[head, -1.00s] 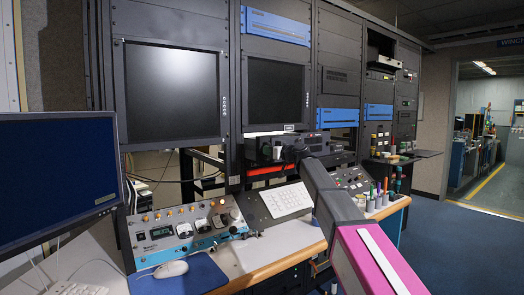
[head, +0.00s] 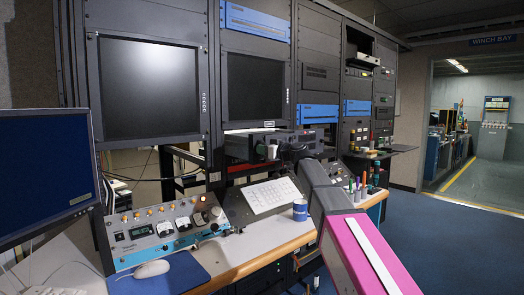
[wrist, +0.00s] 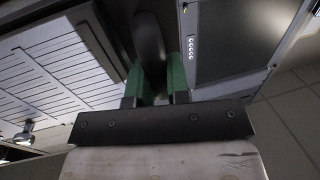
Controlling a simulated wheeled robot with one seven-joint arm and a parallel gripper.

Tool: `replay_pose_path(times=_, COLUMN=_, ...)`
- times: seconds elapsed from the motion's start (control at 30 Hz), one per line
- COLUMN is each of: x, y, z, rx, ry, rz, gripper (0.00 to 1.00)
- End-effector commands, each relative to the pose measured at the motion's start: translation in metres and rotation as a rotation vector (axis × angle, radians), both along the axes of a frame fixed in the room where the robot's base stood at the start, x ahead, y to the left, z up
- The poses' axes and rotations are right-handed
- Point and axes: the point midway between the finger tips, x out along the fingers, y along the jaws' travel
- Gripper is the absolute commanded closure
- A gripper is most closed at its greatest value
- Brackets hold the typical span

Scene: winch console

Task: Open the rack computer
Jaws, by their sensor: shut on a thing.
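The rack computer, as far as I can tell, is the black unit (head: 312,140) below the second screen in the head view. It juts out from the rack above the desk. My gripper (head: 284,153) is at its front, small and dark there, so contact is hard to see. In the wrist view my gripper's green fingers (wrist: 160,82) are shut on a dark rounded bar (wrist: 148,40), likely the unit's handle. The rest of the handle is hidden by the fingers and the gripper body.
A control box (head: 160,232) and mouse (head: 152,268) are left. Pens (head: 358,190) stand right of my arm. Blue floor (head: 440,230) at right is clear.

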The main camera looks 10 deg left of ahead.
Motion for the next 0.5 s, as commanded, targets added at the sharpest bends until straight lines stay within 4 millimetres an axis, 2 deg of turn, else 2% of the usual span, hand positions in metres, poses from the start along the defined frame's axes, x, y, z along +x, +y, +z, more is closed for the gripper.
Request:
replay_pose_path(times=0.17, x=-0.0010, y=0.0000, z=-0.0009, rx=-0.002, ry=0.001, rz=0.002, gripper=1.00)
replay_pose_path(times=0.2, x=-0.0010, y=0.0000, z=-0.0009, rx=-0.002, ry=0.001, rz=0.002, gripper=0.80)
replay_pose_path(times=0.23, x=-0.0010, y=0.0000, z=-0.0009, rx=-0.002, ry=0.001, rz=0.002, gripper=0.73)
replay_pose_path(times=0.5, x=-0.0007, y=-0.0004, z=-0.0003, rx=-0.001, ry=0.000, rz=0.001, gripper=0.73)
